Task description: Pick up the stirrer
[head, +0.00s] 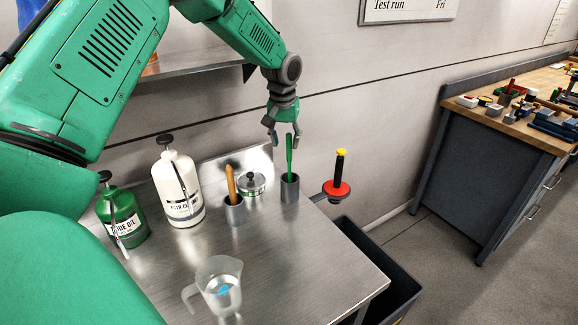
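A thin green stick (289,150), which looks like the stirrer, stands upright in a grey cup (290,190) near the back right of the metal table. My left gripper (283,138) points down at the top of this stick. Its fingers are apart, and the stick's upper end shows beside the right finger. I cannot tell whether they touch. A second grey cup (235,212) to the left holds a tan wooden handle (231,184). My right gripper is out of view.
On the metal table (300,270) stand a small lidded tin (251,185), a white pump bottle (180,190), a green oil bottle (122,215) and a clear jug (219,285). A red disc with a black post (337,180) sits off the right edge, above a dark bin (376,255).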

